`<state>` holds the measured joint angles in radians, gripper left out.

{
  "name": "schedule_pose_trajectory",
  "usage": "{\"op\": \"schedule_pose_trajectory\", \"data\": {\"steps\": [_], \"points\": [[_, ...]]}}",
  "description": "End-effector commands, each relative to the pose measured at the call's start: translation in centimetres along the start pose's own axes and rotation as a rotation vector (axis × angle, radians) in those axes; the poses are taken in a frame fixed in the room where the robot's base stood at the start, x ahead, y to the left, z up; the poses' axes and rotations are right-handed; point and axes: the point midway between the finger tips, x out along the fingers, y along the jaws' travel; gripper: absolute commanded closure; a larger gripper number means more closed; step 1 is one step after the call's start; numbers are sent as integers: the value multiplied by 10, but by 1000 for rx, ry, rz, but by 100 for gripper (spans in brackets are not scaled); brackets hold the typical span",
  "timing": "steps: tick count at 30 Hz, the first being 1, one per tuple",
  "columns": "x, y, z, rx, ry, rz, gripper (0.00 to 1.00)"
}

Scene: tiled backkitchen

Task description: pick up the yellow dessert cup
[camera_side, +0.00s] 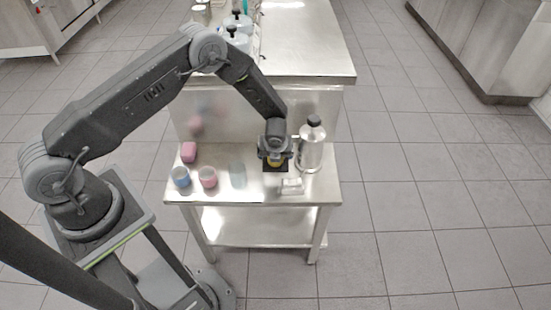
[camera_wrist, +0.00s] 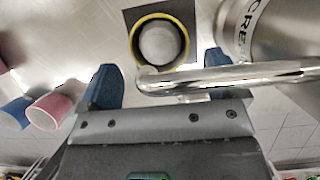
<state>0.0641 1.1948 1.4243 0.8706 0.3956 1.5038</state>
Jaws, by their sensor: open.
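The yellow dessert cup (camera_wrist: 160,42) stands upright on a dark square mat (camera_wrist: 187,17), its yellow rim facing the wrist camera. In the side view a little of the cup (camera_side: 275,162) shows under my gripper (camera_side: 275,154); the rest is hidden. My gripper (camera_wrist: 159,80) is open, its blue-tipped fingers on either side of the view. The cup appears between and beyond them, with nothing held. A shiny metal handle (camera_wrist: 225,78) crosses the view in front of the gripper's palm, between the cup and the gripper body.
A metal canister (camera_side: 311,150) with a black knob stands close right of my gripper; its lettering shows in the wrist view. Pink (camera_side: 208,177) and blue (camera_side: 181,177) cups, a pale cup (camera_side: 237,174) and a pink item (camera_side: 188,152) stand left. A whitish item (camera_side: 291,186) lies in front.

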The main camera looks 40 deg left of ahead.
Motion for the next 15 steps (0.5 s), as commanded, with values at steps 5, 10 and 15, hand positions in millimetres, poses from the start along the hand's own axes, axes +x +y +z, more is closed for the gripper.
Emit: {"op": "schedule_pose_trajectory", "data": {"steps": [5, 10, 15], "points": [[28, 0, -3, -1, 2, 2, 11], [41, -1, -3, -1, 2, 0, 11], [42, -1, -2, -1, 1, -1, 11]]}}
